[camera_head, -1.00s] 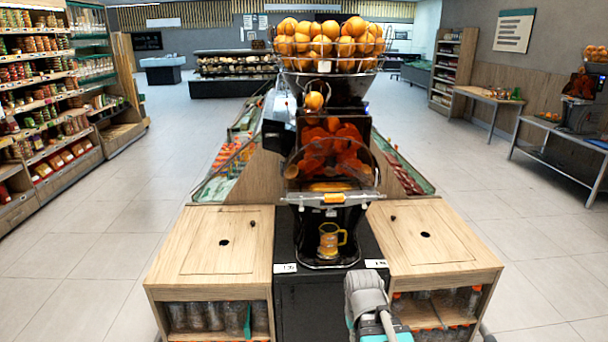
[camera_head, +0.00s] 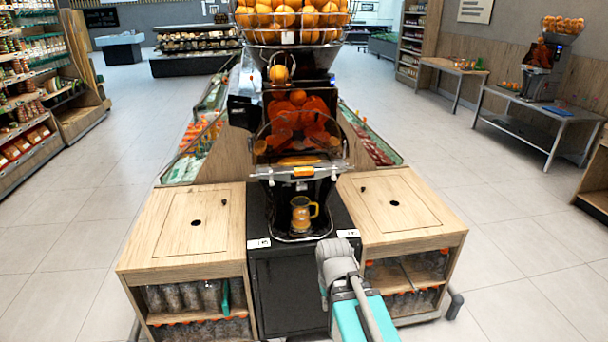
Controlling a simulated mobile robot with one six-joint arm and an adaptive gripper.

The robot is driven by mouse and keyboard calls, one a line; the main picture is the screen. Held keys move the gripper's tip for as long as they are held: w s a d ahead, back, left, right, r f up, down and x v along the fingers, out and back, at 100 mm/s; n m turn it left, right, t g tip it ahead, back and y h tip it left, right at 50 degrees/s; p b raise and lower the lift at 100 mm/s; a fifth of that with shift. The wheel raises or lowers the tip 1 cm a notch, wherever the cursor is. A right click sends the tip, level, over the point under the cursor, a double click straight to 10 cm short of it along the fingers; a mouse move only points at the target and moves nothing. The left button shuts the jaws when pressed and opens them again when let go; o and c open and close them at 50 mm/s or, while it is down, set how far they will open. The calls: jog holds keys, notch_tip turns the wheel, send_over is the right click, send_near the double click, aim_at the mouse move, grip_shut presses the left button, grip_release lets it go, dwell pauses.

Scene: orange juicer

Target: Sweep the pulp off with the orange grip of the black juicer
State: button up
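The black juicer (camera_head: 323,88) stands on a black cabinet in the middle of the view. Its orange grip (camera_head: 303,171) sits at the centre of a pale horizontal bar across the juicer's front, below the clear curved cover. I cannot make out pulp clearly at this distance. A yellow-orange mug (camera_head: 302,214) stands in the bay below the grip. My grey and teal arm reaches up from the bottom edge, right of the cabinet's middle, in front of and below the juicer. My gripper cannot be made out.
Wooden counters stand on the left (camera_head: 190,224) and right (camera_head: 396,203) of the black cabinet (camera_head: 283,290), with bottles on shelves below. A wire basket of oranges (camera_head: 290,20) tops the juicer. A metal side table (camera_head: 540,110) stands at right. Floor is clear on both sides.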

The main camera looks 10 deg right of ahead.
jog(key=shift+o, duration=1.1)
jog(key=shift+w+d, duration=0.15)
jog(key=shift+w, duration=0.3)
jog(key=shift+o, duration=1.3)
jog(key=w+d+n+t+h, duration=0.1)
jog(key=w+d+t+h, duration=0.1)
jog(key=w, duration=0.4)
jog(key=shift+w+d+r+h+b, duration=0.4)
jog(key=shift+d+h, duration=0.15)
jog(key=shift+h, duration=0.25)
jog(key=n+t+h+b, duration=0.2)
jog(key=n+t+h, duration=0.1)
jog(key=n+t, duration=1.05)
send_near(303, 173)
jog(key=s, duration=0.1)
jog(key=s+a+f+m+t, duration=0.1)
jog(key=shift+s, duration=0.4)
jog(key=shift+w+d, duration=0.1)
jog(key=shift+w, duration=0.05)
jog(key=x, duration=1.3)
jog(key=shift+w+d, duration=0.2)
jog(key=shift+w, duration=0.05)
jog(key=shift+c, duration=0.2)
